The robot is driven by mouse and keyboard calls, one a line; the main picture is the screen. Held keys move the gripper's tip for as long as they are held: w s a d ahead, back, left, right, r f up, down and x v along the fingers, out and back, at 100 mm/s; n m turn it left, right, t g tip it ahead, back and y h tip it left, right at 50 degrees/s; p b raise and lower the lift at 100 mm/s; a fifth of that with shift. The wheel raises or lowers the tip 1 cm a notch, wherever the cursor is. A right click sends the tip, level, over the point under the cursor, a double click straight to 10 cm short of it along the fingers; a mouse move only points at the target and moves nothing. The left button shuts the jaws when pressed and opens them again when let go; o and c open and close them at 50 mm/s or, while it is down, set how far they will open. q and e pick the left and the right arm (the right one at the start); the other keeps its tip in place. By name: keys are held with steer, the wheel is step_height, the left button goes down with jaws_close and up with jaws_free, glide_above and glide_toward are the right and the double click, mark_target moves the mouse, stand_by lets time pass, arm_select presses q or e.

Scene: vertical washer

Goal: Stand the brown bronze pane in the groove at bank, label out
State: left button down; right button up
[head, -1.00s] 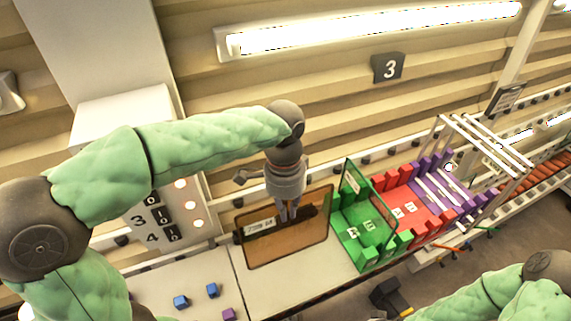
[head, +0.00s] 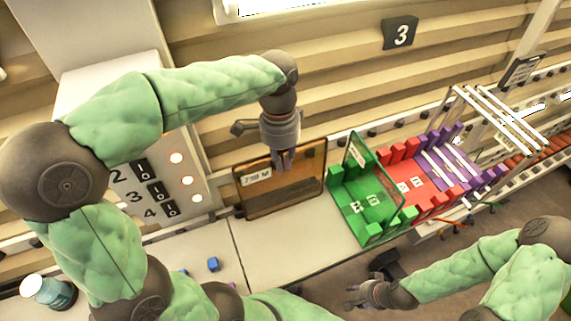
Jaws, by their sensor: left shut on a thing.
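The brown bronze pane (head: 288,198) is a dark-framed, see-through sheet, held roughly upright just left of the green rack section. Its white label (head: 256,176) shows on the upper left of the face towards me. My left gripper (head: 284,165) comes down from above and is shut on the pane's upper middle. The bank (head: 419,186) is a slotted rack with green, red and purple sections. A green pane (head: 356,160) stands in the green section (head: 343,202). My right gripper (head: 352,295) is low at centre right, apart from the pane; its fingers look spread and empty.
A white counter (head: 285,248) runs below the pane, with clear room in front. A small blue block (head: 213,264) and a bottle (head: 48,291) are at lower left. A numbered panel (head: 160,185) stands at left. A white bar frame (head: 505,118) rises over the bank's right end.

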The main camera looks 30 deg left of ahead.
arm_select(q)
steer(key=shift+w+a+f, duration=0.35)
steer(key=shift+w+a, duration=0.4)
steer(key=shift+a, duration=0.1)
steer(key=shift+w+a+f, duration=0.35)
steer(key=shift+w+a, duration=0.35)
steer(key=shift+a, duration=0.2)
steer(key=shift+w+a+f, duration=0.35)
steer(key=shift+w+a, duration=0.4)
steer(key=shift+a, duration=0.1)
steer(key=shift+s+d+f+b, duration=0.1)
steer(key=shift+f+b, duration=0.45)
steer(key=shift+f, duration=0.25)
steer(key=shift+s+d+f+b, duration=0.1)
steer(key=shift+f+b, duration=0.45)
steer(key=shift+f, duration=0.2)
stand_by(2.0)
steer(key=c, duration=1.2)
jaws_free()
steer(key=shift+c, duration=0.2)
steer(key=shift+f, duration=0.15)
